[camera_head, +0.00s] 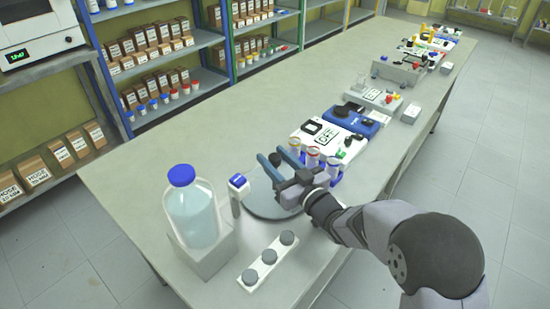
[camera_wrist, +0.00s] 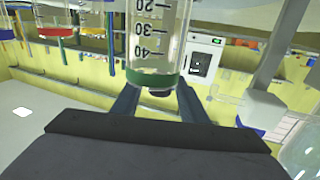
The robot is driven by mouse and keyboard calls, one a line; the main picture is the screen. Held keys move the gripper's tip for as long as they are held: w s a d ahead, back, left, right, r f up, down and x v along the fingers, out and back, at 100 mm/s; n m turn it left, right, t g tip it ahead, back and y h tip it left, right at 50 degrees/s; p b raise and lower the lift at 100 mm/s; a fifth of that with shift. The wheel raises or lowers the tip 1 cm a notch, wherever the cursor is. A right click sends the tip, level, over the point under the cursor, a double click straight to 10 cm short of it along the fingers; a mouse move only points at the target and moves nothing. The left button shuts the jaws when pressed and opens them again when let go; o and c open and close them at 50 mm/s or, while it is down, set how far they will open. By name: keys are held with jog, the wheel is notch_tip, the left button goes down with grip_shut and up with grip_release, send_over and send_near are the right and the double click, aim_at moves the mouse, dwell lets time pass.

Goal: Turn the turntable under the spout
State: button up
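The turntable is a round grey-blue disc (camera_head: 262,205) on the bench, partly hidden by my gripper. My gripper (camera_head: 273,158) reaches over the disc. Its two fingers are apart, and a small dark knob (camera_head: 275,159) shows between them; I cannot tell whether they touch it. In the wrist view, a clear graduated tube (camera_wrist: 160,45) with a green band overlaps the tips of the open fingers (camera_wrist: 160,90). Several vials with coloured tops (camera_head: 312,157) stand right of my gripper.
A blue-capped bottle (camera_head: 190,210) on a grey block stands left of the disc. A white strip with grey knobs (camera_head: 268,260) lies in front. Blue and white devices (camera_head: 350,120) lie beyond the vials. The bench's left side (camera_head: 140,175) is clear.

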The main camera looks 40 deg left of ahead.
grip_shut()
jog(key=shift+b, duration=0.35)
jog(key=m+t+h+b, duration=0.1)
jog(key=t+b, duration=0.1)
jog(key=shift+m+t, duration=0.3)
jog(key=shift+m+t+h+b, duration=0.4)
jog(key=shift+m+t+b, duration=0.2)
jog(key=shift+t+b, duration=0.15)
jog(key=shift+r, duration=0.1)
jog(key=shift+o, duration=1.6)
grip_release()
